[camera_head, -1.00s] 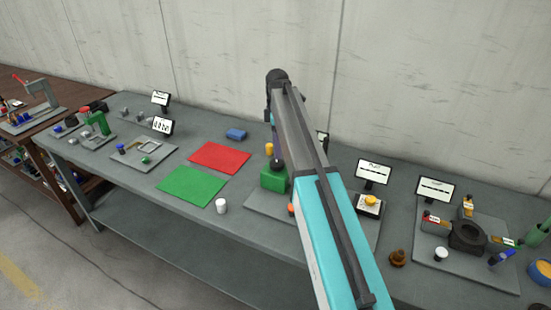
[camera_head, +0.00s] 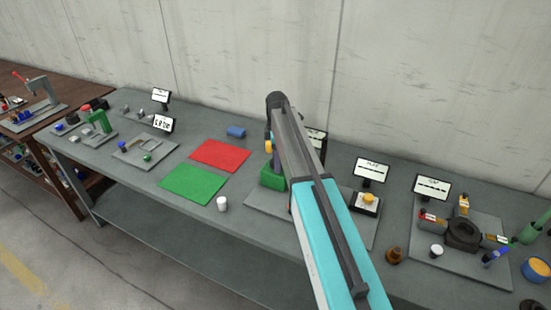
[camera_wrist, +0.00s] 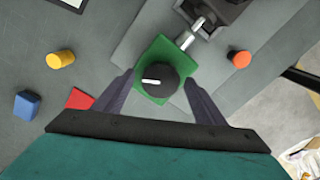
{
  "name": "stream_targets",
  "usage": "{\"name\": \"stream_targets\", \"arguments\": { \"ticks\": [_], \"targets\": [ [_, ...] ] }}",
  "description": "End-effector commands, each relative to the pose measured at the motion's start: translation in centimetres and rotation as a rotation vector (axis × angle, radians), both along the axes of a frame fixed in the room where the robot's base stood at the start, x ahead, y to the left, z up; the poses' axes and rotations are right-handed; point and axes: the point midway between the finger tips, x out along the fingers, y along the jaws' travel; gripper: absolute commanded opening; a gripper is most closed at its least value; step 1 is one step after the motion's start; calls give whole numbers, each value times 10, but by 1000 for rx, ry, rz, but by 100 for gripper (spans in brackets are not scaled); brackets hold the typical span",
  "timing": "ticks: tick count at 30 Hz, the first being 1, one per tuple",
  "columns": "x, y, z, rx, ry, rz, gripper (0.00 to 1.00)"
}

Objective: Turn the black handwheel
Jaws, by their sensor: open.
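The black handwheel (camera_wrist: 157,82) is a round knob with a white mark, on top of a green block (camera_wrist: 164,52) in the wrist view. My gripper (camera_wrist: 159,80) is open, with one dark finger on each side of the handwheel and a visible gap on both sides. I cannot tell how far the fingertips are above or below the knob. In the head view the green block (camera_head: 271,178) shows left of my arm, and the handwheel is hidden behind the arm and gripper.
A metal rod (camera_wrist: 190,35) runs from the green block to a dark part. An orange knob (camera_wrist: 238,59) stands to its right. A yellow cylinder (camera_wrist: 60,59), blue block (camera_wrist: 27,105) and red mat (camera_head: 220,155) lie to the left. A yellow button box (camera_head: 367,202) stands right of my arm.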

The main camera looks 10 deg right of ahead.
Motion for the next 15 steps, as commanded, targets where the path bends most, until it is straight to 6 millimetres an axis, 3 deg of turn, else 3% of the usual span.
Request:
{"name": "stream_targets", "arguments": {
  "ticks": [5,12,13,15],
  "targets": [
    [0,0,0,0,0,0,63],
    [0,0,0,0,-1,0,23],
    [0,7,0,0,-2,1,23],
    [1,3,0,1,-2,0,23]
  ]
}}
